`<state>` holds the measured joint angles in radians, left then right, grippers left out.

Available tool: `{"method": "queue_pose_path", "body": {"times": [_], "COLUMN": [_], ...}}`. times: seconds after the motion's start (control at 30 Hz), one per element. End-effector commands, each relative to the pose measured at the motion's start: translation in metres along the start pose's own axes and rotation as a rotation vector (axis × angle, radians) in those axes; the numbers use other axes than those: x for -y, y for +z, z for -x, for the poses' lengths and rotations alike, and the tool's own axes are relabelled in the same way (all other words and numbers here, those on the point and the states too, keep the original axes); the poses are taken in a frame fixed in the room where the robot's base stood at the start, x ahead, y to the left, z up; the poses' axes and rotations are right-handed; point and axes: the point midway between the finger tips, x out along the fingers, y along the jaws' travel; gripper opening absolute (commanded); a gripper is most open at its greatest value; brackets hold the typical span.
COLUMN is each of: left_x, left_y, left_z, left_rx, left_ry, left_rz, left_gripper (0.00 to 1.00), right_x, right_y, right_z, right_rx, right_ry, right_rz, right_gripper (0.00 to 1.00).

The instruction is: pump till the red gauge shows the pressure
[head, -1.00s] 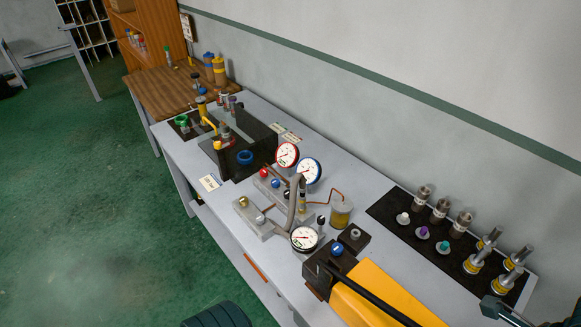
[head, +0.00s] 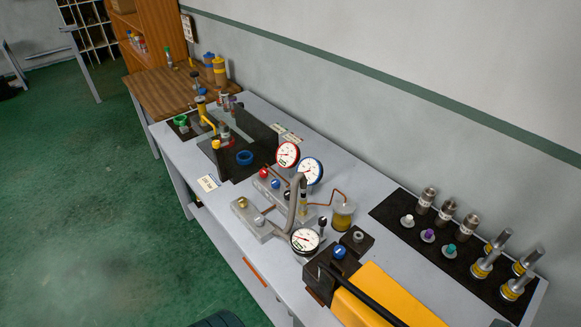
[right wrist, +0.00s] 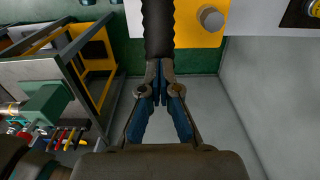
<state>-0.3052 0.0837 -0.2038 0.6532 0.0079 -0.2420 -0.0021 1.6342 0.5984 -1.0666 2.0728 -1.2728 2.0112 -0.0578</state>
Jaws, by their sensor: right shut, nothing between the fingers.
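The red-rimmed gauge (head: 288,155) stands upright on the bench in the head view; its needle is too small to read surely. A blue-rimmed gauge (head: 311,171) is beside it, and a black-rimmed gauge (head: 305,240) is nearer. The yellow pump (head: 385,297) lies at the bench's near end, with a long black lever (head: 362,295) along it. In the right wrist view, my right gripper (right wrist: 159,82) is shut and empty. Its tips are at the end of a black ribbed grip (right wrist: 158,28); I cannot tell whether they touch. My left gripper is out of view.
A black mat (head: 392,215) with several metal fittings and coloured plugs lies right of the pump. Copper tubes and a grey hose run between the gauges. Green floor is free at left.

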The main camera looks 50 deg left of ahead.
Motion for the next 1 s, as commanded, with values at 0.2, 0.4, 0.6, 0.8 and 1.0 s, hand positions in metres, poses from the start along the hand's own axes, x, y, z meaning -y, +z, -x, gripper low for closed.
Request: {"method": "queue_pose_path", "body": {"times": [0.2,0.4,0.6,0.8,1.0], "left_x": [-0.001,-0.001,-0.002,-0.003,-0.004], "left_y": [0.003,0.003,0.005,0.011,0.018], "left_z": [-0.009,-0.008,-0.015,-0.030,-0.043], "left_rx": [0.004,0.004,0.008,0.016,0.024], "left_ry": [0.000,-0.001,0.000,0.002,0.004], "left_rz": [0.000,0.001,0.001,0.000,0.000], "left_gripper": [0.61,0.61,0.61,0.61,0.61], "right_x": [-0.001,-0.001,0.000,0.000,0.000], "right_y": [-0.005,-0.006,-0.008,-0.009,-0.012], "right_z": [-0.011,-0.010,-0.019,-0.038,-0.055], "right_rx": [0.001,0.003,0.002,0.002,0.002], "right_ry": [0.001,0.000,0.002,0.003,0.002], "right_rz": [0.002,0.002,0.002,0.001,0.001], "right_gripper": [0.00,0.00,0.00,0.00,0.00]}}
